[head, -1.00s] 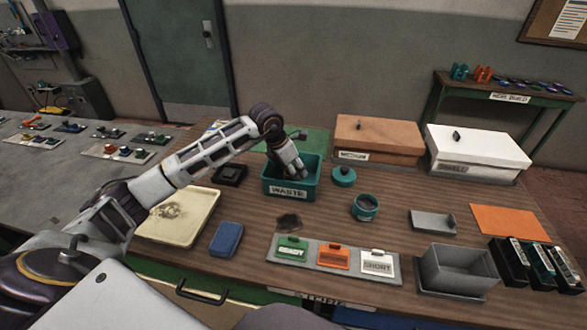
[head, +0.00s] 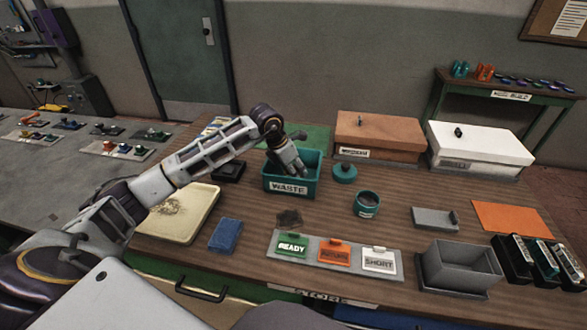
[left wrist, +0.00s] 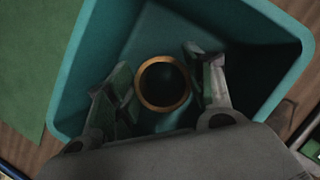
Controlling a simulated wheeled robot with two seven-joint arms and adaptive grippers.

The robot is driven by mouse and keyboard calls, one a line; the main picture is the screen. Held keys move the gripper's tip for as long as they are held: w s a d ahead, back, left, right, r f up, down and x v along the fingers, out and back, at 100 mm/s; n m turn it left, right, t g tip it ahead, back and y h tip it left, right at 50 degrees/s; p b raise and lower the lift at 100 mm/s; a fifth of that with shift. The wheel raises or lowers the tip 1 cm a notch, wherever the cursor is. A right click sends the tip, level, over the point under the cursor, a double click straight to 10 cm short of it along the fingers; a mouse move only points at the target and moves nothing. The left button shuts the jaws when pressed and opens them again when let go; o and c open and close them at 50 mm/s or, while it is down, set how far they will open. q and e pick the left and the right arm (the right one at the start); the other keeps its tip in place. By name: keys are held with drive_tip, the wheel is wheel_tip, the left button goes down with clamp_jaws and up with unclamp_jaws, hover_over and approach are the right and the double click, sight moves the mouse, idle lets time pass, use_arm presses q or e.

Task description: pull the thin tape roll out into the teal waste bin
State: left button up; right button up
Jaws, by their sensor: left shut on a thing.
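The teal waste bin (head: 290,188), with a WASTE label on its front, stands on the wooden table and also fills much of the left wrist view (left wrist: 82,88). My left gripper (head: 298,172) reaches down into the bin. In the left wrist view its two fingers (left wrist: 163,92) are on either side of a thin tape roll (left wrist: 146,97), a tan ring with a dark centre. The gripper is shut on the roll, inside the bin's rim. The roll is hidden in the head view. My right gripper is not in view.
Right of the bin are a teal lid (head: 345,173) and a small round teal tin (head: 367,204). A brown box (head: 377,137) stands behind them. A cream tray (head: 205,205) and blue block (head: 225,235) lie to the left. A label board (head: 333,257) is in front.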

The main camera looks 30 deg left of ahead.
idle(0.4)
use_arm(q)
drive_tip(key=o, duration=1.1)
drive_tip(key=shift+o, duration=1.3)
drive_tip(key=shift+r, duration=0.1)
